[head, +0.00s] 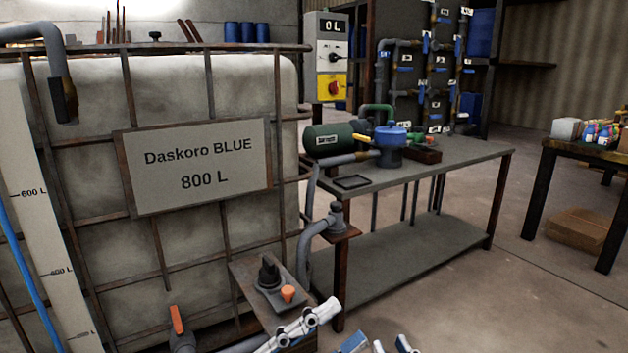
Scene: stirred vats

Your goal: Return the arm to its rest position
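My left gripper (325,309) shows at the bottom centre in the head view as pale grey and dark linkage. It is in front of the lower right of the large tank and just right of a small panel (270,282) with a black knob and an orange button. I see it side-on and cannot tell whether its fingers are apart. My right gripper (378,344) shows only as a few white and bluish tips at the bottom edge, right of the left one. The rest of it is cut off. I see nothing held in either gripper.
A caged tank (90,110) labelled "Daskoro BLUE 800 L" fills the left. An orange-handled valve (177,320) and a grey pipe (306,250) stick out near my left gripper. A metal bench (440,165) carries a green pump (335,138).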

